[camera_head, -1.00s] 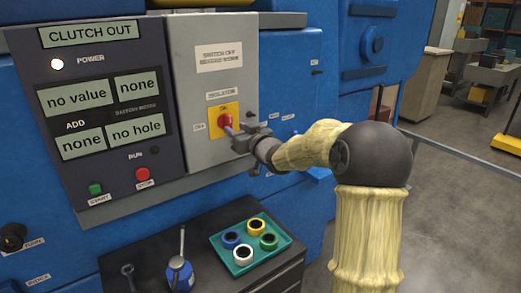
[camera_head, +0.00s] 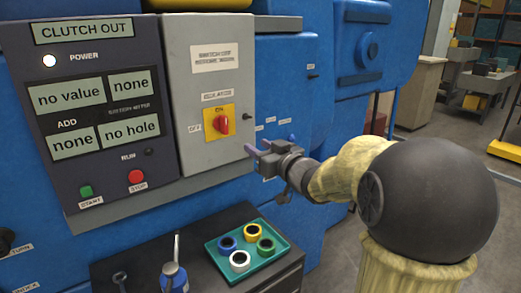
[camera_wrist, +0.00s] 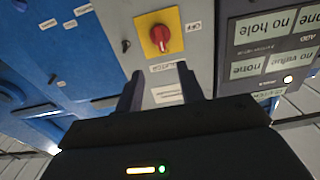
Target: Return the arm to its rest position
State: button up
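My gripper (camera_head: 258,151) is in front of the blue machine, below and right of the isolator switch, and apart from it. Its two fingers stand apart with nothing between them. In the wrist view my gripper (camera_wrist: 160,82) also shows its fingers spread and empty. The red isolator knob (camera_head: 222,125) sits on a yellow plate on the grey box, its pointer near upright by the ON label. The knob also shows upside down in the wrist view (camera_wrist: 160,37).
A control panel (camera_head: 105,165) with a lit power lamp is left of the grey box. Below, a dark cabinet top holds a teal tray (camera_head: 213,246) of several coloured rings and a blue oil can (camera_head: 174,277). Open floor lies to the right, with carts behind.

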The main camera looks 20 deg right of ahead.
dwell(0.3)
jog(key=s+f+m+g+h, duration=0.2)
jog(key=s+f+g+h, duration=0.1)
jog(key=f, duration=0.5)
jog(key=s+f+m+g+h, duration=0.1)
jog(key=s+f+g+h, duration=0.25)
jog(key=f, duration=0.35)
jog(key=s+a+f+g, duration=0.2)
jog(key=s+f+g, duration=0.2)
jog(key=s, duration=0.4)
jog(key=s+a+f+g, duration=0.3)
jog(key=s+f+g, duration=0.1)
jog(key=s+f, duration=0.3)
jog(key=shift+s+a+f+y, duration=0.2)
jog(key=shift+s+y, duration=0.25)
jog(key=shift+s, duration=0.8)
